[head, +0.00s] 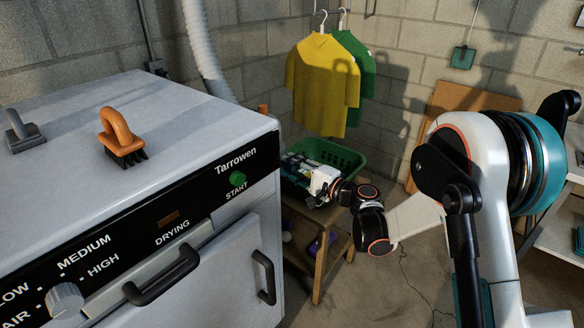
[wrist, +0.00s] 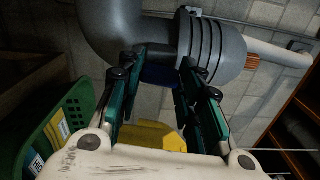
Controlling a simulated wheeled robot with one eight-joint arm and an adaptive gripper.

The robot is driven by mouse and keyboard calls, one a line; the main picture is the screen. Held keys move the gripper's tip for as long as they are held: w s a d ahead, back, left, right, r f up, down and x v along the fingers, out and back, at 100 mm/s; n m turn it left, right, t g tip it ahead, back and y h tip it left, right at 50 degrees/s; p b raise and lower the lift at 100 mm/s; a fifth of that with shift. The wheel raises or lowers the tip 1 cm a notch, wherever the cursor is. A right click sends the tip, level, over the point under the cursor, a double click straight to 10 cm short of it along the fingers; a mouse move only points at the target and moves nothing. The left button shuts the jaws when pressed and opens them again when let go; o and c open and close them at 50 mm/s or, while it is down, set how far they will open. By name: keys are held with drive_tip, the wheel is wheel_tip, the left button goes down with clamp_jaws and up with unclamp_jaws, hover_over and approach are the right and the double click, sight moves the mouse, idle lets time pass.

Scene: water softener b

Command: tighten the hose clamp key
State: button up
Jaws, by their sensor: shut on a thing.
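In the wrist view, my gripper (wrist: 163,66) has its two teal fingers on either side of a dark blue piece (wrist: 160,76), which appears to be the clamp key. The fingers are shut on it; their pads hide part of it. Just beyond the fingertips is a thick grey curved pipe (wrist: 108,30), joined at right to a ribbed dark grey collar (wrist: 216,48). The clamp band itself is not clear. In the head view, my arm reaches over the green basket, and the fingers and key are too small to tell apart.
The green basket (head: 338,156) holds mixed items on a wooden stand (head: 318,268). A white Tarrowen machine (head: 120,120) fills the left, with an orange-handled brush (head: 121,135) on top. Yellow and green shirts (head: 322,82) hang behind. Open floor lies at front right of the machine.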

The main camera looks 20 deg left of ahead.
drive_tip(key=shift+n, duration=0.6)
drive_tip(key=o, duration=1.1)
drive_tip(key=shift+c, duration=0.2)
drive_tip(key=v, duration=1.2)
drive_tip(key=shift+f, duration=0.1)
